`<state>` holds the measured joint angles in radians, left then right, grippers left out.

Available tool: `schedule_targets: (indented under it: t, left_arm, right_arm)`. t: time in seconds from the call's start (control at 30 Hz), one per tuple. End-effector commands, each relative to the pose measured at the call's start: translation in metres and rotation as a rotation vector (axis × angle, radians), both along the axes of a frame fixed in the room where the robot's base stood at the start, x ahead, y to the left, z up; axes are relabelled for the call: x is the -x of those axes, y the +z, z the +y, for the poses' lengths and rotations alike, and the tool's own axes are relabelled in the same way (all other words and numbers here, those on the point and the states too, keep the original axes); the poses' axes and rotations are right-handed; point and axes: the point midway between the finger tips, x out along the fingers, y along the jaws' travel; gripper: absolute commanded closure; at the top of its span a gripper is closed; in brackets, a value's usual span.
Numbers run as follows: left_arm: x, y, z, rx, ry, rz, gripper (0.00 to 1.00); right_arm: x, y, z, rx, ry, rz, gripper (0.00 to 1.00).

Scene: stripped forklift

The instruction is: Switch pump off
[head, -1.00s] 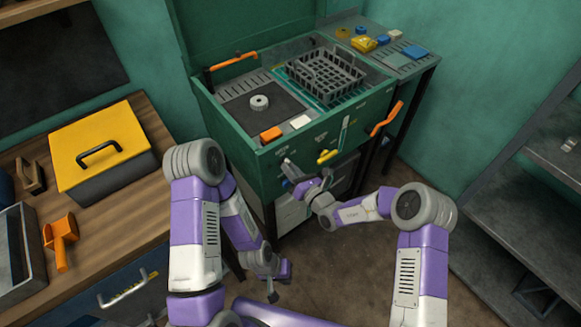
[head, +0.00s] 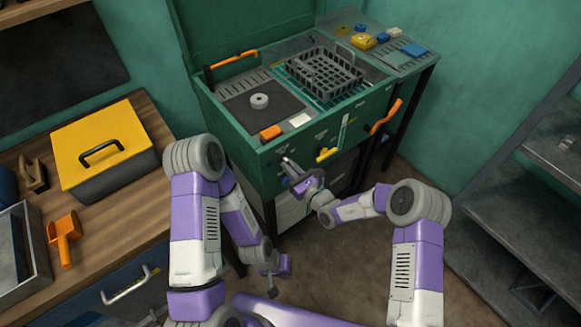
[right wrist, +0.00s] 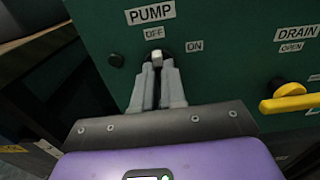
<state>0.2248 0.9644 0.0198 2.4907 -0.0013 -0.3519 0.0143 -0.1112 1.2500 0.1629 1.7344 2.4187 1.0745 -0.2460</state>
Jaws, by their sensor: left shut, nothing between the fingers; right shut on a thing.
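The pump switch (right wrist: 157,56) is on the green front panel under the PUMP label (right wrist: 150,13) in the right wrist view. Its pale tip shows between my fingertips and points up toward the OFF label (right wrist: 154,33); the ON label (right wrist: 194,46) is to its right. My right gripper (right wrist: 157,72) is shut on the switch, and its fingers hide the lower part. In the head view my right gripper (head: 287,165) is at the front of the green washing station (head: 240,135). My left gripper (head: 271,286) is shut and empty, hanging low, away from the station.
A yellow drain handle (right wrist: 290,100) is right of the switch. An orange handle (head: 387,118) sticks out farther right on the station. A wooden bench with a yellow-lidded box (head: 85,140) is at left, and grey shelves (head: 540,200) are at right.

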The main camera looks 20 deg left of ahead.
Motion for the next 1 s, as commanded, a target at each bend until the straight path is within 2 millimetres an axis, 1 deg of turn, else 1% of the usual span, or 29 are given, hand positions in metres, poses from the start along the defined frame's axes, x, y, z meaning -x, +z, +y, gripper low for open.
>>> schedule_targets:
  t: [0.2, 0.23, 0.3, 0.4, 0.63, 0.73, 0.87, 1.0]
  left_arm:
    - [0.0, 0.0, 0.0, 0.0, 0.0, 0.0, 1.0]
    - [0.0, 0.0, 0.0, 0.0, 0.0, 0.0, 1.0]
    - [0.0, 0.0, 0.0, 0.0, 0.0, 0.0, 1.0]
    - [0.0, 0.0, 0.0, 0.0, 0.0, 0.0, 1.0]
    - [0.0, 0.0, 0.0, 0.0, 0.0, 0.0, 1.0]
    - [0.0, 0.001, 0.0, 0.0, 0.0, 0.0, 1.0]
    - [0.0, 0.006, 0.0, 0.0, 0.0, 0.0, 1.0]
    - [0.0, 0.012, 0.0, 0.0, 0.0, 0.0, 1.0]
  right_arm:
    - [0.0, 0.0, 0.0, 0.002, 0.0, -0.004, 1.0]
    - [0.0, 0.0, 0.0, 0.002, 0.0, -0.004, 0.88]
    - [0.0, 0.0, 0.0, 0.002, 0.0, -0.004, 0.77]
    - [0.0, 0.0, 0.0, 0.001, 0.0, -0.003, 0.64]
    - [0.0, 0.0, 0.0, 0.001, 0.0, -0.002, 0.64]
    - [0.002, 0.0, -0.004, 0.001, 0.0, 0.0, 0.64]
    - [0.012, 0.001, -0.018, 0.001, -0.002, 0.002, 0.64]
    - [0.028, 0.001, -0.037, 0.002, -0.002, 0.003, 0.64]
